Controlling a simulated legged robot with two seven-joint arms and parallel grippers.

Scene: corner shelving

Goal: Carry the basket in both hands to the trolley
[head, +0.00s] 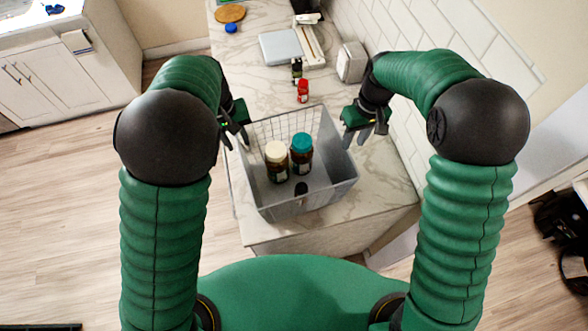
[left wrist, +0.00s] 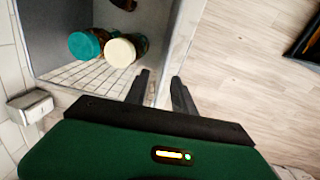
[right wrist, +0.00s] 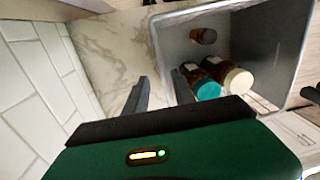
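A grey basket (head: 325,197) with a mesh far side stands on the marble counter. It holds a white-lidded jar (head: 277,170), a teal-lidded jar (head: 301,160) and a small dark item (head: 301,189). My left gripper (head: 238,138) is open at the basket's left side; in the left wrist view its fingers (left wrist: 160,92) stand apart around the line of the basket's rim. My right gripper (head: 364,132) is open near the right side; in the right wrist view its fingers (right wrist: 161,92) stand apart near the rim. Whether either touches is unclear. I cannot identify a trolley.
The marble counter (head: 385,185) runs along a tiled wall. Behind the basket are a red bottle (head: 303,92), a dark bottle (head: 296,70), a toaster-like box (head: 351,62) and scales (head: 280,47). Open wooden floor (head: 60,200) lies left. A dark-edged object (left wrist: 304,45) shows in the left wrist view.

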